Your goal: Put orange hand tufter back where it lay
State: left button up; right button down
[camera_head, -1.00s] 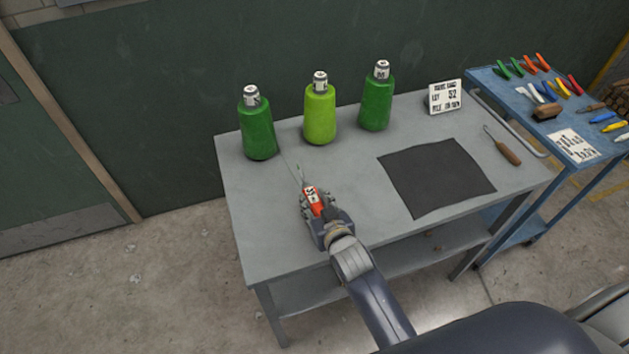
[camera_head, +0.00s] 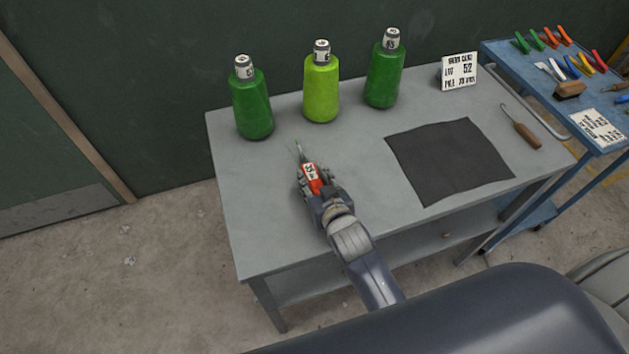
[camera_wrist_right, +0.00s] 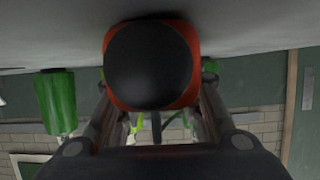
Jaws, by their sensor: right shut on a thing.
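The orange hand tufter (camera_head: 312,176) has a white label on its body and a thin metal tip pointing toward the back of the grey table (camera_head: 250,220). My right gripper (camera_head: 314,182) is shut on it over the left part of the table. I cannot tell whether the tufter touches the tabletop. In the right wrist view, the tufter's dark round end with an orange rim (camera_wrist_right: 150,65) fills the middle, between the gripper fingers (camera_wrist_right: 155,110). My left gripper is not in view.
Three yarn cones stand along the back: dark green (camera_head: 252,105), lime green (camera_head: 321,88) and dark green (camera_head: 384,75). A dark mat (camera_head: 450,160), a sign card (camera_head: 459,71) and a wooden-handled hook (camera_head: 526,135) are at right. A blue cart (camera_head: 500,55) holds several tools.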

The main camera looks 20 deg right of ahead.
jog(key=shift+s+r, duration=0.1)
jog(key=shift+s+a, duration=0.1)
jog(key=shift+s, duration=0.05)
jog(key=c, duration=1.3)
grip_release()
jog(key=shift+c, duration=0.2)
jog(key=shift+o, duration=1.1)
jog(key=shift+f, duration=0.2)
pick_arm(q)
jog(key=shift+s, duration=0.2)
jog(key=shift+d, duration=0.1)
pick_arm(e)
jog(key=shift+r, duration=0.2)
pick_arm(q)
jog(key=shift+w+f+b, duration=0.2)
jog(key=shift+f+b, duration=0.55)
jog(key=shift+b, duration=0.05)
pick_arm(e)
jog(key=v, duration=1.2)
jog(key=shift+r, duration=0.1)
